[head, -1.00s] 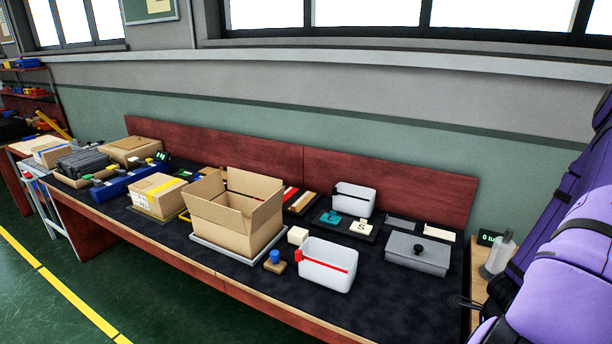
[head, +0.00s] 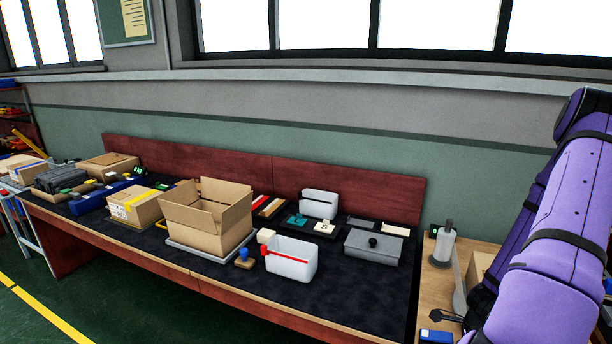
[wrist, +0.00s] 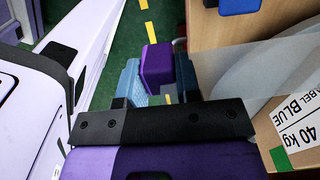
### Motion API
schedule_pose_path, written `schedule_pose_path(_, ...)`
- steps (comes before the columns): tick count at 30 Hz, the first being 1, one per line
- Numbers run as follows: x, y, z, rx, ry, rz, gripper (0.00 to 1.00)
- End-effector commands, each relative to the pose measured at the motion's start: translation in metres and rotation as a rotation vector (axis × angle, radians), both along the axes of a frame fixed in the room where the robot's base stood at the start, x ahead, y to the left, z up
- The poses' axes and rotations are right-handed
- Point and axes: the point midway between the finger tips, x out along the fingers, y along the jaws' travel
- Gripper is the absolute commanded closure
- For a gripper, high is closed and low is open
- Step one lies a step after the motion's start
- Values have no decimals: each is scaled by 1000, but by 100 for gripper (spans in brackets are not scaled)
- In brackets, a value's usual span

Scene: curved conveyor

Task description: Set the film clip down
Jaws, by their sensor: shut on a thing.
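In the wrist view, my gripper (wrist: 158,84) is shut on a purple block, which I take to be the film clip (wrist: 156,64). The block sits between the blue fingertips, with green floor showing behind it. A translucent film sheet (wrist: 235,68) runs from beside the right finger to the right. In the head view, a film roll (head: 444,246) stands upright on the wooden side table (head: 428,283), and a pale strip (head: 459,291) shows near it. My purple arm fills the right side there and hides the clip.
A blue box (head: 436,336) lies near the side table's front edge. A cardboard box (head: 480,268) is partly hidden behind my arm. Left of it, the dark workbench (head: 345,290) carries an open carton (head: 207,222), white bins and a grey lidded box (head: 373,247). The bench's right front is clear.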

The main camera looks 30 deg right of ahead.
Motion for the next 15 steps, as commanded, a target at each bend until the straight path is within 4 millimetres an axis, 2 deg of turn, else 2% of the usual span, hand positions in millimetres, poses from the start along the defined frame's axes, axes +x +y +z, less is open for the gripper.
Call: schedule_pose_path(15, 29, 24, 7, 0, 0, 194, 92)
